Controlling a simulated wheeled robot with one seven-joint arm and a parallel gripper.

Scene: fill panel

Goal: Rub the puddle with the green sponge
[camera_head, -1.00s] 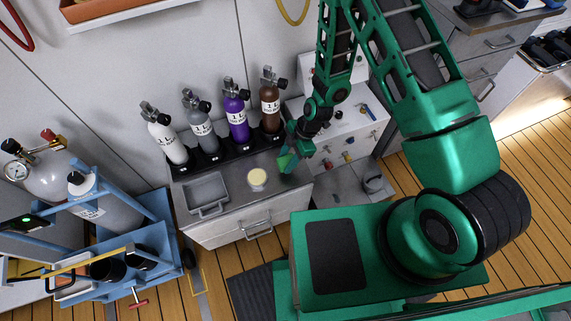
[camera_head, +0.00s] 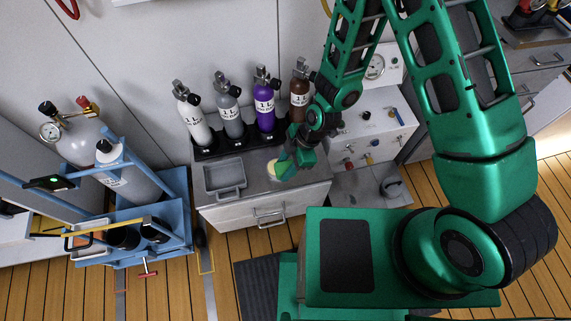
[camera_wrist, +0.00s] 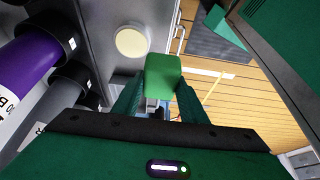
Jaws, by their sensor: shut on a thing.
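The green sponge (camera_wrist: 163,76) is held between the two fingers of my gripper (camera_wrist: 158,98), which is shut on it. In the head view my gripper (camera_head: 291,160) is low over the right part of the grey metal counter (camera_head: 250,190). I cannot tell whether the sponge touches the counter. A pale yellow round thing (camera_head: 272,170) is on the counter, partly hidden behind my gripper. It also shows whole in the wrist view (camera_wrist: 131,42), beside and beyond the sponge. I cannot make out a distinct puddle in either view.
A grey tray (camera_head: 224,178) lies on the counter's left. Several gas bottles, among them a purple one (camera_head: 264,104), stand in a black rack along the back. A valve panel (camera_head: 372,125) is to the right, a blue cylinder cart (camera_head: 150,225) to the left.

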